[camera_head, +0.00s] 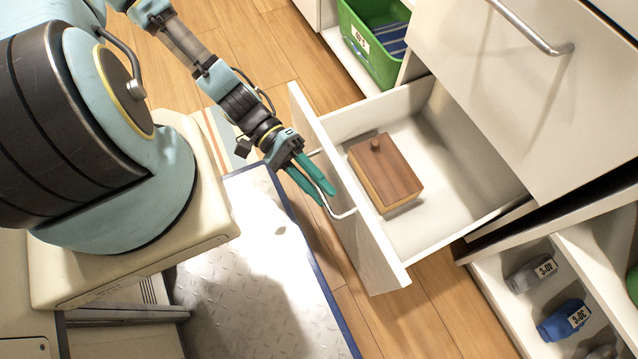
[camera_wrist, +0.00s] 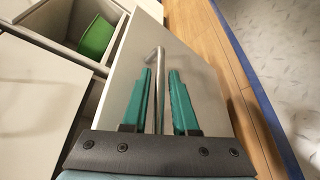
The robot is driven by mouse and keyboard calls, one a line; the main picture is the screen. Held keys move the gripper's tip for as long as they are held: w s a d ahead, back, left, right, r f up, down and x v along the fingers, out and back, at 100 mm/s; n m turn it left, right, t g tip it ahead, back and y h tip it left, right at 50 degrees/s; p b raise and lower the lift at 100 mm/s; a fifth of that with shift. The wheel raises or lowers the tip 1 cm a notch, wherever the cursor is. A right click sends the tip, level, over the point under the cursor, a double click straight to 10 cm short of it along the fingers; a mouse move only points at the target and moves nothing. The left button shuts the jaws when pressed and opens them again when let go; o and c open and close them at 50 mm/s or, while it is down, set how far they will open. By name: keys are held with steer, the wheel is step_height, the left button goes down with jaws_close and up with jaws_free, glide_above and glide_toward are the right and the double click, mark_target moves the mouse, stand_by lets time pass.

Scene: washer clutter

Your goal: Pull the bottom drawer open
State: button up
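The bottom drawer (camera_head: 352,202) stands well out from its cabinet, so its inside shows from above in the head view. Its white front also fills the middle of the wrist view (camera_wrist: 203,75). A metal bar handle (camera_head: 345,214) is on the outer face of the front. My gripper (camera_head: 320,190) is at this handle, with its two teal fingers apart. In the wrist view the handle bar (camera_wrist: 158,75) lies between the fingers, with narrow gaps beside it, so the fingers do not look clamped on it.
A wooden box (camera_head: 392,175) with a round knob sits inside the drawer. A closed drawer with a bar handle (camera_head: 530,28) is above it. A green bin (camera_head: 372,45) stands on a shelf behind. Labelled bottles (camera_head: 565,320) lie in an open compartment at lower right. Wood floor surrounds the drawer front.

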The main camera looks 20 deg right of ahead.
steer(key=shift+o, duration=1.1)
steer(key=shift+w, duration=0.1)
steer(key=p+v, duration=0.2)
steer(key=v, duration=0.8)
steer(key=shift+w, duration=0.3)
steer(key=shift+a+r, duration=0.1)
